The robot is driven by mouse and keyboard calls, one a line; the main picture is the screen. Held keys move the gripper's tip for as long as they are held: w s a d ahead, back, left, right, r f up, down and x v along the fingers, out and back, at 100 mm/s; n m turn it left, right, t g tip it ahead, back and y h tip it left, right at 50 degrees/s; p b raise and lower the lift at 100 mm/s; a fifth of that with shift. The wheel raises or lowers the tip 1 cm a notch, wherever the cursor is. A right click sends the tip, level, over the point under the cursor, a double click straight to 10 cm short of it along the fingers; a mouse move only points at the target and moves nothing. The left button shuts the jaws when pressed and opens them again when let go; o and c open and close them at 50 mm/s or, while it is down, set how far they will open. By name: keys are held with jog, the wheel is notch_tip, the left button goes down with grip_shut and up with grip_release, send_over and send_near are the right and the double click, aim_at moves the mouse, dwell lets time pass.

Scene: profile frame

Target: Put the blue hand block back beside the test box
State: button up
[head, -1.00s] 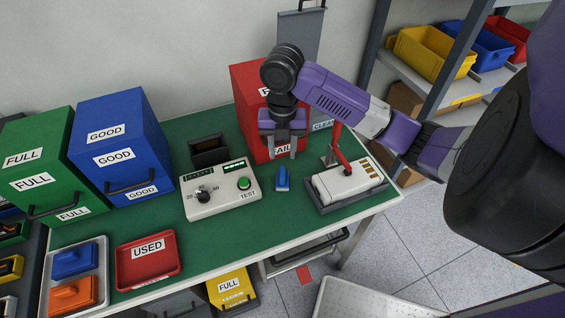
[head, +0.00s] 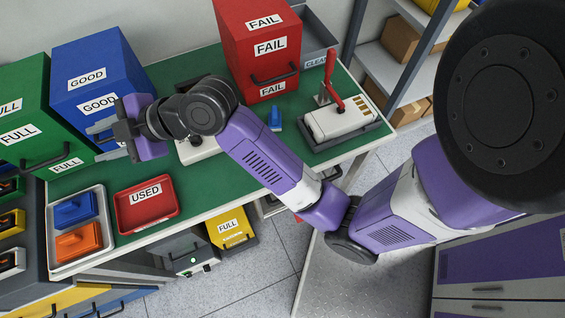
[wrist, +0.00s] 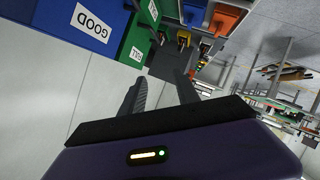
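A blue block with a raised handle (head: 75,209) lies in a pale tray (head: 54,263), behind an orange one (head: 79,243). A smaller blue piece (head: 275,119) stands on the green bench top. The test box (head: 198,151) is mostly hidden behind my arm; only part of its pale body shows. My gripper (head: 95,143) is open and empty, pointing left in front of the blue GOOD box, above the bench. In the wrist view its two fingers (wrist: 161,80) are apart with nothing between them. The blue block (wrist: 196,12) also shows there, near the top edge.
A blue GOOD box (head: 108,68) and a green FULL box (head: 22,135) stand close to my gripper. A red USED tray (head: 147,203), a red FAIL box (head: 257,45) and a fixture with a red lever (head: 340,118) also occupy the bench.

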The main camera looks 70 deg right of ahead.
jog(key=s+a+f+m+t+h, duration=0.1)
jog(key=s+a+f+m+h, duration=0.1)
jog(key=s+f+m, duration=0.3)
jog(key=s+a+m+h, duration=0.1)
jog(key=s+m, duration=0.2)
jog(key=s, duration=0.4)
jog(key=s+a+f+m+t+h, duration=0.1)
jog(key=s+a+f+m+h, duration=0.1)
jog(key=s+f+m, duration=0.3)
jog(key=s+d+r+n, duration=0.1)
jog(key=s+d+r, duration=0.1)
jog(key=s, duration=0.8)
jog(key=s+d+r, duration=0.3)
jog(key=s+d, duration=0.1)
jog(key=s, duration=0.6)
jog(key=shift+r+n, duration=0.25)
jog(key=shift+n, duration=0.15)
jog(key=shift+o, duration=0.2)
